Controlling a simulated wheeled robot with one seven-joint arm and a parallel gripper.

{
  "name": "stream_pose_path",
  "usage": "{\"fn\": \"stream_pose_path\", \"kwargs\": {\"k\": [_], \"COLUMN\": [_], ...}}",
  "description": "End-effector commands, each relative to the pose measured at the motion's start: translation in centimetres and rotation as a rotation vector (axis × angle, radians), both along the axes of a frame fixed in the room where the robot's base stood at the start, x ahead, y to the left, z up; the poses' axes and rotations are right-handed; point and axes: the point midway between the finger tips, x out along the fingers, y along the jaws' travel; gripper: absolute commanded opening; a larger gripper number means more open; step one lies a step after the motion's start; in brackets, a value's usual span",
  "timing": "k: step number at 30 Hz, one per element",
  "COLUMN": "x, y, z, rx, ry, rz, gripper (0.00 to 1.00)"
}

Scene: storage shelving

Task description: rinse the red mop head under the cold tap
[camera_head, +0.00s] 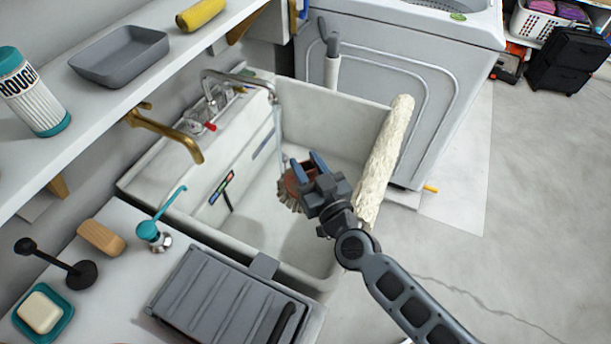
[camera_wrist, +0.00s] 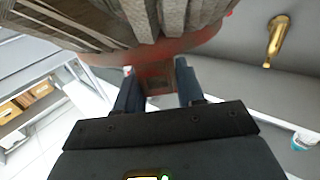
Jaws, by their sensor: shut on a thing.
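My gripper (camera_head: 308,168) is over the sink basin (camera_head: 345,117), its blue fingers shut on the red mop head (camera_head: 296,180). The mop head has a red-brown base and grey strands that hang down at its left. In the wrist view the red base (camera_wrist: 160,82) sits between my fingertips (camera_wrist: 157,74), with thick grey strands (camera_wrist: 175,18) beyond it. The chrome tap (camera_head: 237,80) is on and a thin water stream (camera_head: 278,125) falls close to the mop head; I cannot tell if it touches the strands. A red knob (camera_head: 211,127) and a blue knob (camera_head: 239,90) show behind the basin.
A cream fluffy roll (camera_head: 385,160) leans on the basin's right rim. A teal brush (camera_head: 150,230) and a grey ribbed board (camera_head: 225,300) are on the near counter. A washing machine (camera_head: 440,70) stands behind.

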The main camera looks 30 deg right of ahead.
Motion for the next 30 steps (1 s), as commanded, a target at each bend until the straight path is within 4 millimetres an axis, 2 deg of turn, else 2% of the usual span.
{"fn": "stream_pose_path", "kwargs": {"k": [1, 2, 11, 30], "x": [0.0, 0.0, 0.3, 5.7], "y": [-0.2, -0.1, 0.3, -0.1], "z": [-0.9, -1.1, -1.1, -2.3], "rx": [0.003, 0.003, 0.002, 0.003], "ry": [-0.003, -0.003, -0.002, -0.002], "rz": [-0.013, -0.017, -0.03, -0.03], "gripper": [0.0, 0.0, 0.0, 0.0]}}
